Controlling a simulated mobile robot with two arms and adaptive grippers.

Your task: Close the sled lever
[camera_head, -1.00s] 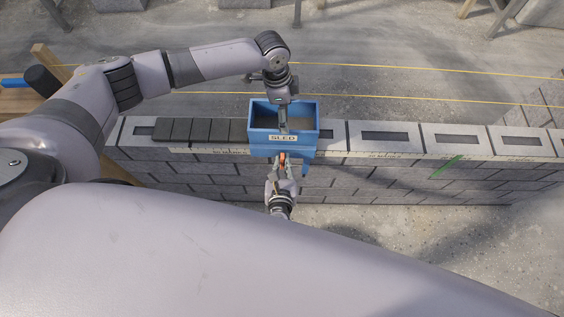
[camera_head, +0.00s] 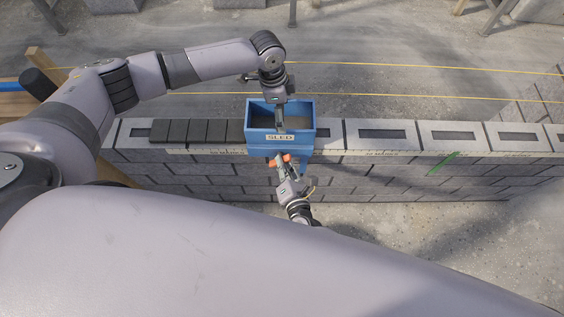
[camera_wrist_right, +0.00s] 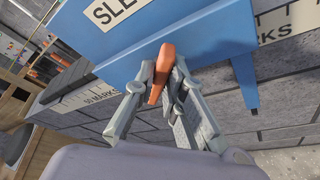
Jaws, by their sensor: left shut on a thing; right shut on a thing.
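The blue sled (camera_head: 308,143), an open-topped box labelled SLED, straddles the top of the block wall. Its orange lever (camera_wrist_right: 165,60) is on the front face below the label; in the head view orange (camera_head: 287,158) shows at my right gripper's tips. My right gripper (camera_head: 280,162) is shut on the lever, reaching up from the lower right; its fingers (camera_wrist_right: 166,85) flank the lever in the wrist view. My left gripper (camera_head: 280,122) comes down from above and is shut on the sled's near rim. The exact contact there is small and partly hidden.
The grey block wall (camera_head: 375,172) runs across the view, with open block cores to the right of the sled. Dark mortar-like strips (camera_head: 196,131) cover the wall top to the left. Yellow lines (camera_head: 400,66) stretch behind the wall. A green mark (camera_head: 445,163) is on the wall's front.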

